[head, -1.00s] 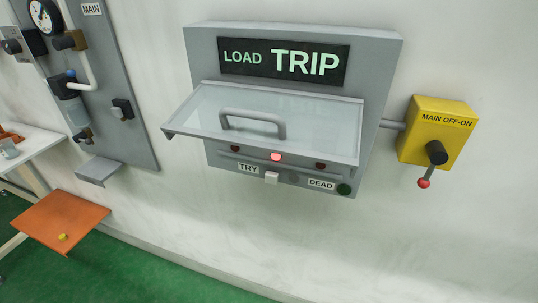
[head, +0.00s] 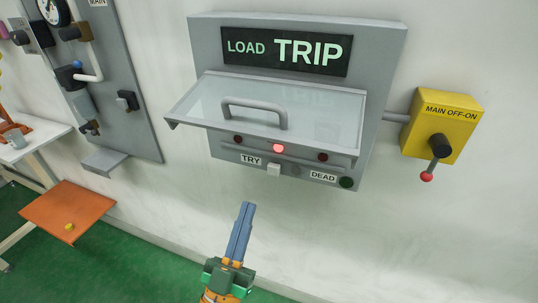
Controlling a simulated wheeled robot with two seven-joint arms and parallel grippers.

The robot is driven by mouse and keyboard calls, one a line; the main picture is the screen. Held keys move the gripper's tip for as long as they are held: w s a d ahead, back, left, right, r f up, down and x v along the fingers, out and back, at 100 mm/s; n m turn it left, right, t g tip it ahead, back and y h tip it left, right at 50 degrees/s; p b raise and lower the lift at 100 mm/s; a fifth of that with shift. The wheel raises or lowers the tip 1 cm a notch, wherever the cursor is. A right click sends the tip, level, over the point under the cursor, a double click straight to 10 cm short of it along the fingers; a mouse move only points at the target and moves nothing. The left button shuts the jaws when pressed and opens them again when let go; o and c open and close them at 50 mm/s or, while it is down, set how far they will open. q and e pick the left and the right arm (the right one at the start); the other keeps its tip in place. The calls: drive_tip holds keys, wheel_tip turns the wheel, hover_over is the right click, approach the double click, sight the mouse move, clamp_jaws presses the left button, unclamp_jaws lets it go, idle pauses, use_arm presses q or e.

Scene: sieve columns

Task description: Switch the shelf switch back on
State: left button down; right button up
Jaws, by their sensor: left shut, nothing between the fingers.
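A grey wall box carries a black display (head: 285,51) reading LOAD TRIP. Its clear cover (head: 275,110) with a grey handle (head: 254,112) stands tilted out. Below the cover are three small lamps, the middle one (head: 278,148) glowing red and the outer two dark. A small white switch (head: 273,169) sits beside the TRY label, and a dark green round lamp (head: 346,182) beside DEAD. My left gripper (head: 247,206) is shut and empty, pointing up below the box, apart from it. My right gripper is out of view.
A yellow MAIN OFF-ON box (head: 447,110) with a red-tipped lever (head: 427,176) pointing down is at right. At left are a grey panel (head: 130,70) with gauge and valves, a small grey ledge (head: 104,161) and an orange shelf (head: 68,213). The wall below the box is clear.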

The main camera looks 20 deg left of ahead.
use_arm(q)
drive_tip(key=p+x, duration=0.1)
drive_tip(key=x, duration=0.3)
drive_tip(key=w+f+p+x, duration=0.1)
drive_tip(key=x, duration=0.3)
drive_tip(key=f+p+x, duration=0.1)
drive_tip(key=p+x, duration=0.1)
drive_tip(key=x, duration=0.3)
drive_tip(key=shift+w+d+f, duration=0.1)
drive_tip(key=shift+w+f, duration=0.15)
drive_tip(key=shift+w, duration=0.1)
